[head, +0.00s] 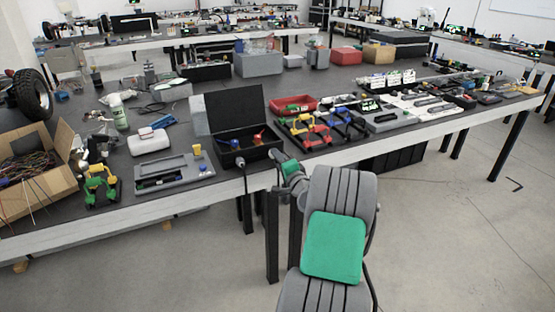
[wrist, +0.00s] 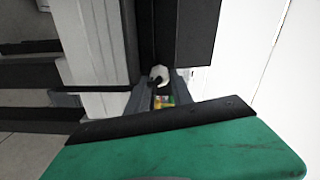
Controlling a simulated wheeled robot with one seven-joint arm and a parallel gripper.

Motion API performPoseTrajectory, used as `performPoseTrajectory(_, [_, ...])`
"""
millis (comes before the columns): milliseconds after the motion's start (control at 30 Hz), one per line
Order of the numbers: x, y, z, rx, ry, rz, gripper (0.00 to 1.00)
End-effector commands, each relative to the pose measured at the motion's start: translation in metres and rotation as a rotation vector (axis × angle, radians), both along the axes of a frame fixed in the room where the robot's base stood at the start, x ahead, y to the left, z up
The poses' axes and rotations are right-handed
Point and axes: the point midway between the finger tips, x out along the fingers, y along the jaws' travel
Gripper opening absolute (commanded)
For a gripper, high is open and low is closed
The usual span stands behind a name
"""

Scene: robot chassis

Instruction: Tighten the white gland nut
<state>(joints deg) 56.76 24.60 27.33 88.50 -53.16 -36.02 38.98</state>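The white gland nut (wrist: 158,73) shows in the wrist view as a small pale ring with a dark centre, against the dark box. My gripper (wrist: 160,82) has its two grey fingers apart, with the nut between or just beyond the tips. I cannot tell whether a finger touches it. In the head view, the black box (head: 244,153) stands with its lid open at the table's front edge. A small pale fitting (head: 240,162), likely the nut, is on its front, with a dark cable hanging below. My gripper (head: 274,155) is right of this fitting, by the box's front right corner.
The dark worktable (head: 330,164) has a pale front edge. A grey case (head: 172,180) lies left of the box, and a red tray (head: 293,106) is behind it to the right. Red and yellow clamps (head: 308,130) are nearby. The floor in front is clear.

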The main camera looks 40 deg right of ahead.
Motion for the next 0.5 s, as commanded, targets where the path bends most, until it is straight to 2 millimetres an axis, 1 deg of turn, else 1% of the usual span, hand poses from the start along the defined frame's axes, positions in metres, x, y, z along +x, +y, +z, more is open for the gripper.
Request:
performPoseTrajectory(33, [0.0, -0.0001, 0.0002, 0.0, 0.0, 0.0, 0.32])
performPoseTrajectory(233, [0.0, 0.0001, 0.0, -0.001, 0.0, 0.0, 0.48])
performPoseTrajectory(500, [-0.0002, 0.0002, -0.0017, 0.0, 0.003, 0.0, 0.48])
